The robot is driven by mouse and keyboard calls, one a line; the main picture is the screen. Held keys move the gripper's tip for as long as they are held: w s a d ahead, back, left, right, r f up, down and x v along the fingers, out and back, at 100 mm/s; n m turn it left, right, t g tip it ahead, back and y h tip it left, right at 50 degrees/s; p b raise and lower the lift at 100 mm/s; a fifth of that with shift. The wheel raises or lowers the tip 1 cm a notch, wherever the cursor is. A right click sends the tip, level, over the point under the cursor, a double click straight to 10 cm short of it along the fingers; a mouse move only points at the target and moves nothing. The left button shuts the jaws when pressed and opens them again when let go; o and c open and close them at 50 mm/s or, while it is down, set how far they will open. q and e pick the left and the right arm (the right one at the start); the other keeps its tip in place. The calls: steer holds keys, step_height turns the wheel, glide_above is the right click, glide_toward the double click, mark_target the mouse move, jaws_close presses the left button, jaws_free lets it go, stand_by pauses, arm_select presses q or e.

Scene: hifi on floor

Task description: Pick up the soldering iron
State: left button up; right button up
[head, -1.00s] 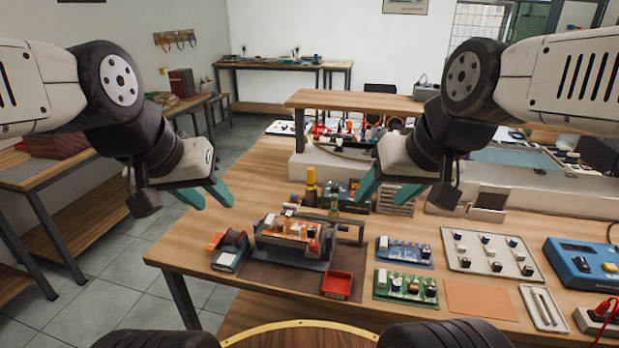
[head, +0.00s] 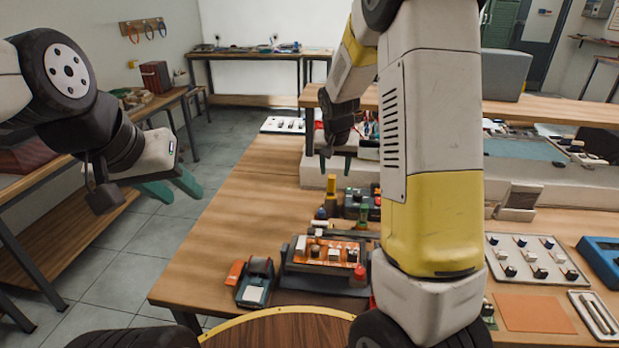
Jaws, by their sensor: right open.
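I cannot pick out the soldering iron for certain. A yellow upright handle (head: 331,190) stands among small tools behind the board holder; it may be the iron, but it is too small to tell. My left gripper (head: 184,195) is open and empty over the floor, left of the table. My right arm hides part of the table's middle.
A board holder with an orange board (head: 330,251) and a red and grey device (head: 254,283) stand at the near left of the wooden table (head: 215,245). A switch panel (head: 535,265), an orange mat (head: 535,313) and a tray of tweezers (head: 597,314) lie right. Bare wood lies left.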

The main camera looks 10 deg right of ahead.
mark_target(331, 184)
steer(key=shift+w+a+f, duration=0.15)
steer(key=shift+w+f, duration=0.6)
steer(key=shift+f, duration=0.05)
steer(key=x, duration=0.7)
steer(key=shift+s+a+f, duration=0.1)
steer(key=shift+s+f, duration=0.05)
jaws_close()
